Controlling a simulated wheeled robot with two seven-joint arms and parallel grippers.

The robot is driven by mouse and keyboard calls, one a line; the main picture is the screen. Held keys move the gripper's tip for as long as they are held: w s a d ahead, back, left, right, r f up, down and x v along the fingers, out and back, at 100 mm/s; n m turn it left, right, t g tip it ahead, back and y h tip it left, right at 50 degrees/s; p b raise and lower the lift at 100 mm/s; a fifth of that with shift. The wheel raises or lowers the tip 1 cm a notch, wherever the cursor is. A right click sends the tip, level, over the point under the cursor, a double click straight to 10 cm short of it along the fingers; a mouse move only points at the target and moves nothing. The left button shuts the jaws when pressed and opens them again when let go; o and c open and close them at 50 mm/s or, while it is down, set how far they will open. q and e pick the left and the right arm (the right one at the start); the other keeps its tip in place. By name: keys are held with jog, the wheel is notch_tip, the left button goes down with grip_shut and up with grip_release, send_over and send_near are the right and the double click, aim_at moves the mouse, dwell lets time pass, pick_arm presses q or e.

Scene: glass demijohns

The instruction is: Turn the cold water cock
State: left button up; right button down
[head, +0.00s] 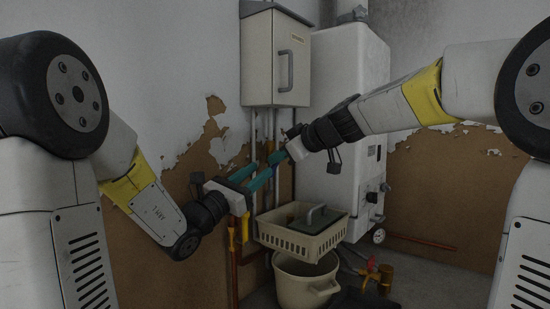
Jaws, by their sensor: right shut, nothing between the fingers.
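Two yellow lever-like handles sit on the pipes below my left gripper: one yellow handle (231,238) on the copper-coloured pipe, and another yellow handle (245,229) just right of it. I cannot tell which is the cold water cock. My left gripper (257,174) has its teal fingers apart, in front of the pipes and above the handles. My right gripper (272,162) is shut and empty, pointing down and left, and overlaps the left fingertips in the view. Whether the two grippers touch is unclear. They hide part of the pipes behind.
A cream basket (301,243) with a dark green lidded item (318,221) sits over a cream pot (303,281). A white boiler (345,110) and a wall cabinet (275,58) stand behind. Red-handled tools (366,270) and a brass-coloured piece (386,277) lie at lower right.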

pick_arm(q)
jog(key=s+d+f+m+g+h, duration=0.1)
jog(key=s+d+f+m+g, duration=0.35)
jog(key=s+m+g, duration=0.35)
jog(key=s+d+f+m+g, duration=0.3)
jog(key=s+d+m+g, duration=0.25)
jog(key=s+m, duration=0.4)
jog(key=s+a+f+m+g+y, duration=0.1)
jog(key=s+a+f+m+y, duration=0.3)
jog(key=s+f+y, duration=0.3)
jog(key=a+f+m+t+y, duration=0.1)
jog(key=a+m+y, duration=0.3)
jog(key=a, duration=0.7)
jog(key=shift+s+a+f+m+t+y, duration=0.2)
jog(key=shift+f+m+t+y, duration=0.15)
jog(key=shift+m+t, duration=0.5)
pick_arm(e)
jog(key=shift+s+a, duration=0.2)
jog(key=shift+a, duration=0.05)
